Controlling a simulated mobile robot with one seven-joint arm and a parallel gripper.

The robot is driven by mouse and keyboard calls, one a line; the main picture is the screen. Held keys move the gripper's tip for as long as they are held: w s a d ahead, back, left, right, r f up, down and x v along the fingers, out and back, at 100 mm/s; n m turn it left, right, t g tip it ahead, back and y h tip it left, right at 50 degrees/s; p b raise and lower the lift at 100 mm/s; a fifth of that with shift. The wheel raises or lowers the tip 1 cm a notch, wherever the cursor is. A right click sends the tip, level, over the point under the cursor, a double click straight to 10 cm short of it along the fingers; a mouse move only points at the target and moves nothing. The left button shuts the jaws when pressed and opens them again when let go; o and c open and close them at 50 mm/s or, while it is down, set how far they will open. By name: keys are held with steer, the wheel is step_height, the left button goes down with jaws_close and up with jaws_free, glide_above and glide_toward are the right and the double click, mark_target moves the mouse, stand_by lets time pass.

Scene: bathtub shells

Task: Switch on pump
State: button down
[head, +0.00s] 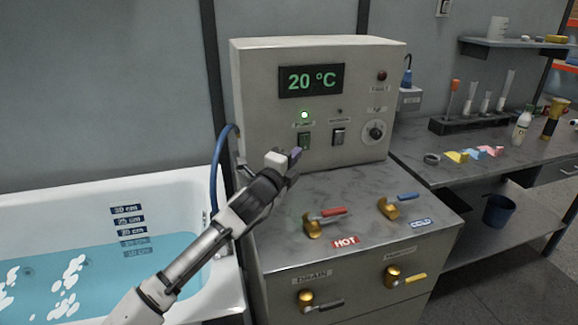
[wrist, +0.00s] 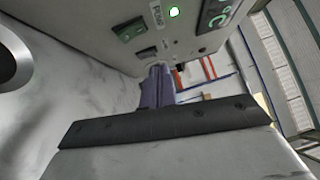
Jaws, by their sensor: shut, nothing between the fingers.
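The pump switch (head: 304,141) is a dark green rocker on the front of a beige control box (head: 250,90). A green lamp (head: 304,115) above its PUMP label is lit. In the wrist view the switch (wrist: 132,30) shows at the upper left and the lit lamp (wrist: 174,12) near the top. My gripper (head: 295,154) is just below the switch in the head view, its purple fingers closed together and empty. The fingers (wrist: 156,86) point toward the panel in the wrist view. I cannot tell if they touch it.
A second switch (head: 338,136), a knob (head: 375,131) and a 20 °C display (head: 311,80) share the panel. HOT (head: 325,222) and COLD (head: 393,207) valves stand on the counter below. A water-filled bathtub (head: 60,195) is at left, with a blue hose (head: 217,165) beside it.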

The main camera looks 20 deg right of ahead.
steer(key=shift+r+v, duration=0.25)
steer(key=shift+v, duration=1)
